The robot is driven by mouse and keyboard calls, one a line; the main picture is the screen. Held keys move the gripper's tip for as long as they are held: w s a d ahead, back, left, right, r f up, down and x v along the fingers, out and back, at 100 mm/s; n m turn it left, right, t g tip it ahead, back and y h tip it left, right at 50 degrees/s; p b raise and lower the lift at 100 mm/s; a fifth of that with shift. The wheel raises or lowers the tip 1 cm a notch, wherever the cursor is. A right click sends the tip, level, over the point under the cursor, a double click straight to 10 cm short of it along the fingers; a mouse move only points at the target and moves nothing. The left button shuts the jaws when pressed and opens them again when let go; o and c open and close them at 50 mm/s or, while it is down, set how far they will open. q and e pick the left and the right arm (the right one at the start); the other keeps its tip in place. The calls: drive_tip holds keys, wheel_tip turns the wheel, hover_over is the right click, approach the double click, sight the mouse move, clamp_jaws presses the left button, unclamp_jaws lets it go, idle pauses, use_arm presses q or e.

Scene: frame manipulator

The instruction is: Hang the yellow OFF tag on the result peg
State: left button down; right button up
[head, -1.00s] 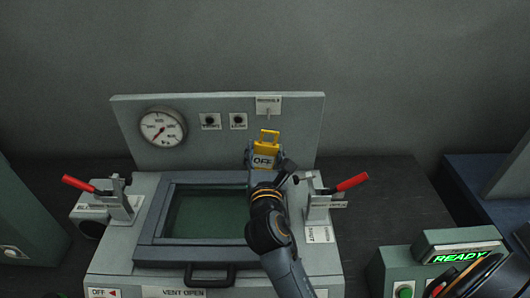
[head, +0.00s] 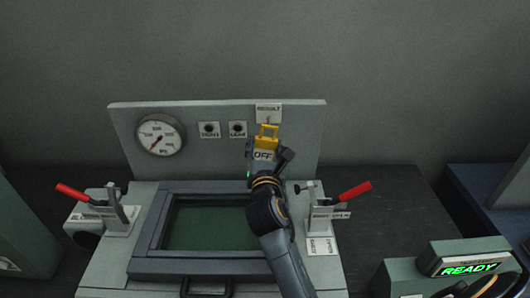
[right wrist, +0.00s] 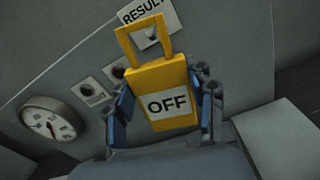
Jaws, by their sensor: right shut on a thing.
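The yellow OFF tag (head: 266,143) has a square loop handle on top and a white OFF label. My right gripper (head: 266,156) is shut on its body and holds it upright in front of the grey back panel. In the right wrist view the tag (right wrist: 163,90) sits between the blue finger pads of the gripper (right wrist: 160,103). The result peg (right wrist: 150,38) shows through the loop, below the RESULT plate (right wrist: 146,14). In the head view the plate (head: 268,107) is just above the loop. I cannot tell whether the loop is around the peg or only in front of it.
A round gauge (head: 160,135) and two small labelled fittings are on the panel (head: 220,165), left of the tag. Red-handled clamps (head: 72,192) (head: 354,193) flank the framed green window (head: 210,222). A box with a green READY display (head: 468,268) stands at the lower right.

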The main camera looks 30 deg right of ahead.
sight(265, 132)
drive_tip(key=shift+b+x, duration=0.8)
drive_tip(key=shift+x, duration=1.05)
drive_tip(key=shift+w+d+f+p, duration=0.35)
drive_tip(key=shift+w+f, duration=0.2)
drive_tip(key=shift+w, duration=0.1)
drive_tip(key=o, duration=1.1)
drive_tip(key=shift+c, duration=0.2)
